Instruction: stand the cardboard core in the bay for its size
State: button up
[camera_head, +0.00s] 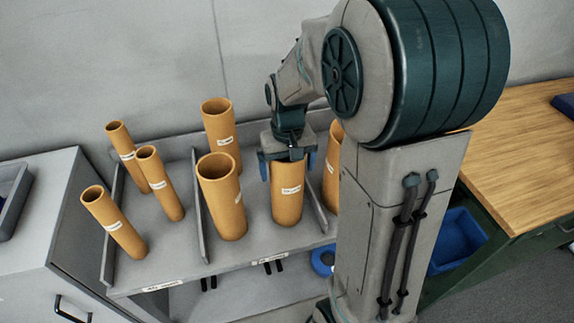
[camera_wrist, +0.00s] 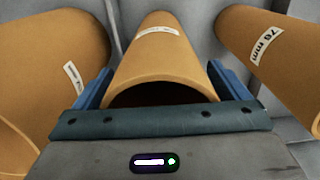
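A cardboard core (camera_head: 287,207) stands upright in the middle bay of the grey rack (camera_head: 180,262). A printed label is on its side. My gripper (camera_head: 287,165) is above it, with one blue finger on each side of its top end. In the wrist view, the core (camera_wrist: 160,60) runs away between the fingers (camera_wrist: 160,88), its open rim close to the palm. Narrow gaps appear between core and fingers, so the gripper looks open around it. The core's foot seems to be on the rack floor.
Two other wide cores, one in front (camera_head: 222,200) and one behind (camera_head: 221,130), stand in the middle bay. Several thin cores (camera_head: 113,222) lean in the left bay. Another core (camera_head: 331,175) stands right of the right divider (camera_head: 316,200), partly behind my arm. A wooden bench (camera_head: 520,150) is right.

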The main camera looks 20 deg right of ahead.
notch_tip(320, 180, up, 12)
jog(key=s+f+t, duration=0.3)
jog(key=s+f, duration=0.1)
jog(key=s, duration=1)
jog(key=shift+s, duration=0.25)
jog(key=shift+a, duration=0.1)
dwell(1.0)
